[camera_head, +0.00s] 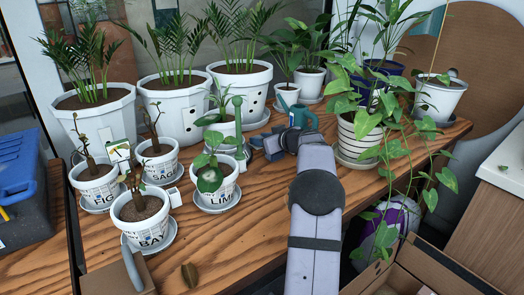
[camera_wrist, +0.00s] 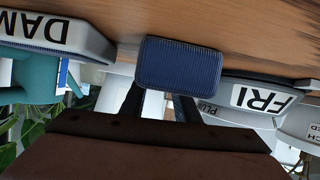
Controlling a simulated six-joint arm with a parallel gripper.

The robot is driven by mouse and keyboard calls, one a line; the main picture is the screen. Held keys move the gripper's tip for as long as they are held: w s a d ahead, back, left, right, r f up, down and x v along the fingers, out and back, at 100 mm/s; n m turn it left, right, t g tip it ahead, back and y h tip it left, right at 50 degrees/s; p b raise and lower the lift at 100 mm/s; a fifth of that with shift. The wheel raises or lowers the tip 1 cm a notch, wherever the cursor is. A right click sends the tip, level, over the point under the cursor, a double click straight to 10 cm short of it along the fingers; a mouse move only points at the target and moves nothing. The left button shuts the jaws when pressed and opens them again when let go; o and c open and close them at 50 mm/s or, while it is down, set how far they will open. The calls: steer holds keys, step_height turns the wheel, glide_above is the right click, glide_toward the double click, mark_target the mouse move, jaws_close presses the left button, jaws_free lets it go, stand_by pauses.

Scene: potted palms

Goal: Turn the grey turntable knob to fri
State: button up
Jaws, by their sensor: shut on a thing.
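The grey turntable knob shows in the wrist view as a dark blue-grey ribbed block (camera_wrist: 180,63) at the ends of my fingers. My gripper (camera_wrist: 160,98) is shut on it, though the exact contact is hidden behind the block. An upside-down label FRI (camera_wrist: 262,99) is just right of the block, on a dark-edged piece. A label starting DAM (camera_wrist: 35,30) is at the left. In the head view my gripper (camera_head: 285,142) is low over the table among small blue-grey pieces (camera_head: 257,142); my arm hides part of them, and no lettering can be read there.
A teal watering can (camera_head: 297,113) stands just behind my gripper. Small labelled pots, such as LIM (camera_head: 222,194) and BAY (camera_head: 142,225), stand to the left. A striped pot (camera_head: 357,140) with trailing leaves is close on the right. Bare wooden table (camera_head: 235,232) lies in front.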

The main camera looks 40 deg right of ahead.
steer(key=shift+a+f+m+h+b, duration=0.15)
steer(key=shift+m+h+b, duration=0.85)
steer(key=shift+b, duration=0.7)
steer(key=shift+r+h+b, duration=0.2)
steer(key=shift+h+b, duration=0.1)
steer(key=shift+h, duration=0.1)
steer(key=o, duration=1)
steer(key=shift+o, duration=0.2)
steer(key=shift+b+v, duration=0.85)
steer(key=shift+v, duration=2.8)
steer(key=shift+r, duration=0.2)
